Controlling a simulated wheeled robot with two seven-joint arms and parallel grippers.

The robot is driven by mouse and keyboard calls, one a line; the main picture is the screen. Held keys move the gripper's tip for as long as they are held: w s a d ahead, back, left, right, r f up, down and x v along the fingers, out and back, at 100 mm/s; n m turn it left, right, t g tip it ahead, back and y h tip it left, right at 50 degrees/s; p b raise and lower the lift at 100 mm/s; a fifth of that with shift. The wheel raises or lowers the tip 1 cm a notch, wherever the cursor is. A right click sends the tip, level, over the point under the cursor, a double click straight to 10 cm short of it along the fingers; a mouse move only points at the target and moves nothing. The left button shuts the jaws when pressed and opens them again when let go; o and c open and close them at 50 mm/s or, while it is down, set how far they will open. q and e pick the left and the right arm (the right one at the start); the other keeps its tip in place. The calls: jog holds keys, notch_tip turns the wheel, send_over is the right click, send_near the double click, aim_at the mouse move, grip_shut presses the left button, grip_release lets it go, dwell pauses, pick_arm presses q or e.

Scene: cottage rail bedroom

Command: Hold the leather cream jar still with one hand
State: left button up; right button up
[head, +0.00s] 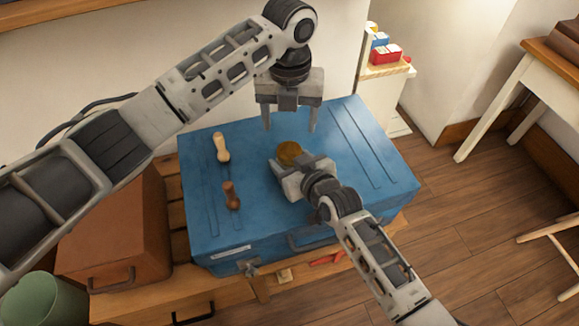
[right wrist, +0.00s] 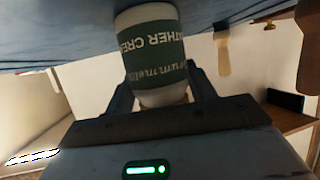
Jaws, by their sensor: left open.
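The leather cream jar (head: 289,152) stands on the blue trunk (head: 350,135), its round amber-brown top showing in the head view. In the right wrist view the jar (right wrist: 155,55) appears upside down, white with a dark green label. My right gripper (head: 297,166) reaches in from the front, low over the trunk. Its fingers lie on both sides of the jar and look closed against it. My left gripper (head: 289,128) is open and empty, pointing down just above and behind the jar.
A pale wooden-handled tool (head: 221,148) and a dark brown one (head: 231,196) lie on the trunk's left part. A brown case (head: 115,235) and a green bin (head: 30,300) are at left. A small shelf with a red box (head: 385,54) stands behind. The trunk's right side is clear.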

aim_at(289, 150)
pick_arm(q)
jog(key=shift+r, duration=0.15)
jog(key=shift+c, duration=1)
jog(key=shift+f, duration=4.05)
jog(key=c, duration=0.8)
jog(key=n, duration=0.3)
jog(key=shift+n, duration=0.4)
jog(key=n, duration=0.9)
jog(key=shift+n, duration=0.4)
jog(key=n, duration=0.3)
jog(key=shift+r+n, duration=0.1)
jog(key=shift+n, duration=0.2)
